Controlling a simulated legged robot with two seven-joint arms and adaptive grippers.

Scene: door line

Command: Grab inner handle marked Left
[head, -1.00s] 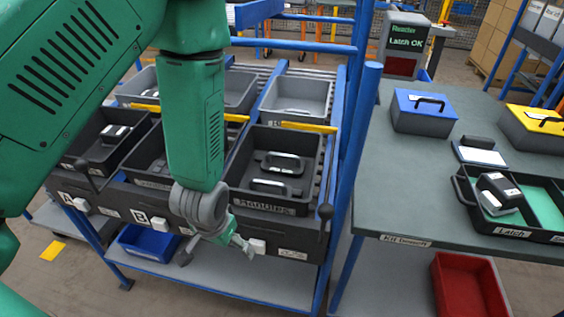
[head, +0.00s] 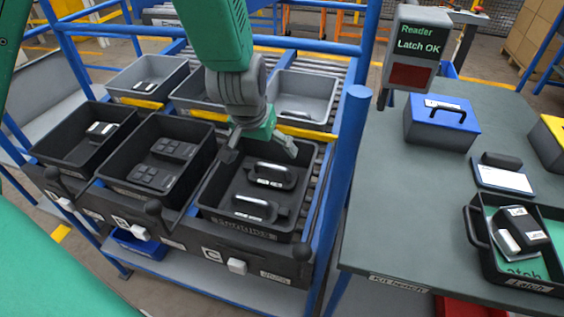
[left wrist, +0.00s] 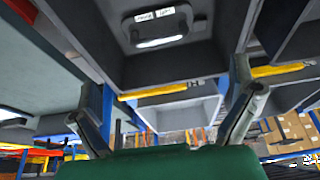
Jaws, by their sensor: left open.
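Two dark handles with pale labels lie in the black bin marked C (head: 218,223). The far handle (head: 272,175) is nearer the bin's back wall, and the near handle (head: 257,206) is closer to the front. Their labels are too small to read in the head view. My left gripper (head: 261,150) is open and empty above the back part of this bin, just behind the far handle and apart from it. The left wrist view shows a labelled handle (left wrist: 157,26) in a dark bin beyond the open fingers (left wrist: 165,108). My right gripper is not in view.
Black bins with other parts stand to the left, and grey bins (head: 303,96) behind a yellow strip (head: 305,131). A blue post (head: 345,175) rises at the right of bin C. The table (head: 385,215) holds a kit tray (head: 480,235) and a reader (head: 410,48).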

